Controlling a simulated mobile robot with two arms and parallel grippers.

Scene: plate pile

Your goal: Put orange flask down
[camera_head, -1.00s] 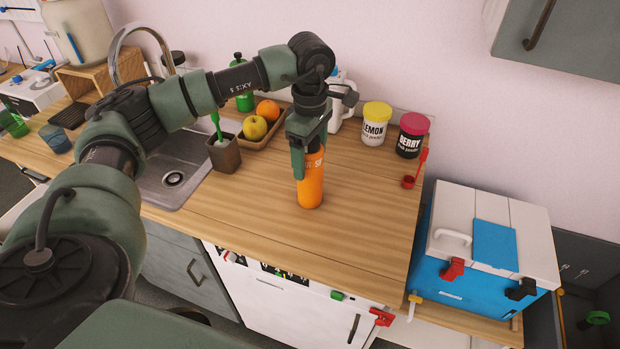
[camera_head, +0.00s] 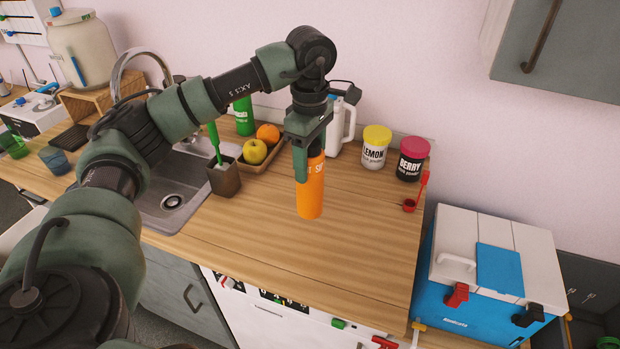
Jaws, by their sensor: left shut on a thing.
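The orange flask (camera_head: 310,190) is upright over the wooden counter, in the middle of the head view. My left gripper (camera_head: 301,160) comes down from above and is shut on the flask's upper part. The gripper hides the flask's top and part of its lettering. I cannot tell for sure whether the flask's base touches the counter (camera_head: 280,255) or hangs slightly above it. My right gripper is not in view.
A fruit tray (camera_head: 257,168) and a dark cup (camera_head: 225,179) with a green brush are left. A white jug (camera_head: 340,128), lemon jar (camera_head: 375,148) and berry jar (camera_head: 411,160) stand behind.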

